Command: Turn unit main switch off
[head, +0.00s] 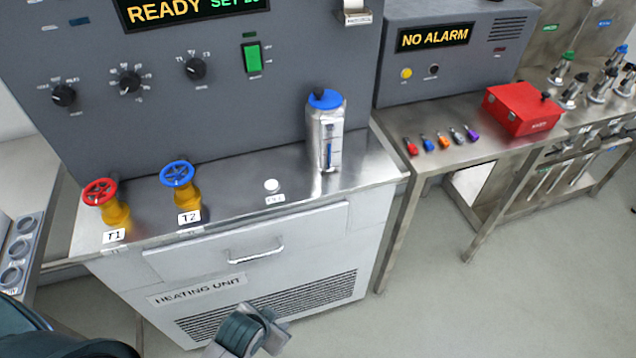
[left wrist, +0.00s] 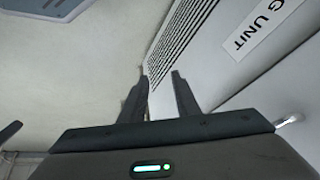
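The unit main switch appears to be the green rocker (head: 252,57) in a dark frame on the grey upright panel of the heating unit. Small labels beside it are too small to read. The panel display (head: 190,8) above reads READY. My left gripper (head: 272,328) is low in front of the heating unit's vented lower front, well below the switch and apart from it. In the left wrist view my left gripper (left wrist: 160,88) shows two dark fingers apart with nothing between them, near the vent grille. My right gripper is not in view.
Red (head: 100,192) and blue (head: 177,174) valve wheels stand on the unit's steel ledge. A blue-capped bottle (head: 327,135) stands on its right. Three black knobs are left of the switch. A drawer handle (head: 256,254) sticks out below. The floor at right is clear.

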